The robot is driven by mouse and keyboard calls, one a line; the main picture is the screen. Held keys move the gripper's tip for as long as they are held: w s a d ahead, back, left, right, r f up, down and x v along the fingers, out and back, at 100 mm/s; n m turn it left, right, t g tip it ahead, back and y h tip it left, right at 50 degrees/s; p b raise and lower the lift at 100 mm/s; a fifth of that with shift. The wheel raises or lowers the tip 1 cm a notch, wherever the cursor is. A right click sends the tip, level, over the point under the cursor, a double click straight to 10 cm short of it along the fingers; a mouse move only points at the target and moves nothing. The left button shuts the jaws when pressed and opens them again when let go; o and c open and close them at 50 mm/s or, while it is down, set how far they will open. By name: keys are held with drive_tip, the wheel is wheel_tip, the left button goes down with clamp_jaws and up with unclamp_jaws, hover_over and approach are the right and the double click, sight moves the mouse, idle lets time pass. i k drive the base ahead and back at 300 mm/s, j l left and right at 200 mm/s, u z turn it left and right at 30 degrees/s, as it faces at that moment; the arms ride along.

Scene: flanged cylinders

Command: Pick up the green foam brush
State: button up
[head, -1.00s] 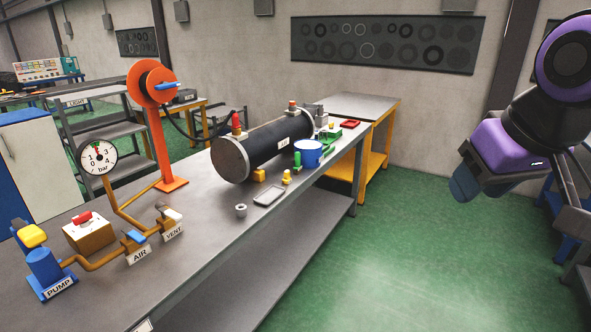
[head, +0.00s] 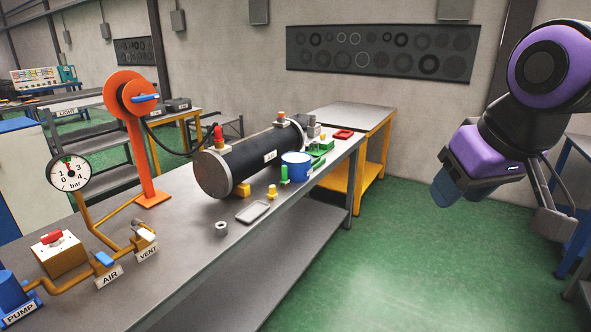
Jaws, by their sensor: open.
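A small upright green piece (head: 284,174) stands on the grey workbench (head: 185,235), just left of the blue pot (head: 296,166); it looks like the green foam brush, but it is too small to be sure. A flatter green item (head: 320,147) lies behind the pot. My gripper (head: 452,189) hangs at the right with blue finger parts, over the green floor, well apart from the bench and everything on it. It is open and appears empty; part of it is hidden behind my wrist.
A black flanged cylinder (head: 250,158) lies across the bench. An orange post (head: 140,150), gauge (head: 69,172) and piping fill the left. The floor (head: 400,260) between bench and arm is clear.

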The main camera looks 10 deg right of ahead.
sight(284, 182)
drive_tip(key=i+l, duration=0.15)
drive_tip(key=i, duration=0.4)
drive_tip(key=i+l, duration=0.15)
drive_tip(key=i, duration=0.4)
drive_tip(key=i+l, duration=0.2)
drive_tip(key=i, duration=0.35)
drive_tip(key=i+l, duration=0.15)
drive_tip(key=i, duration=0.4)
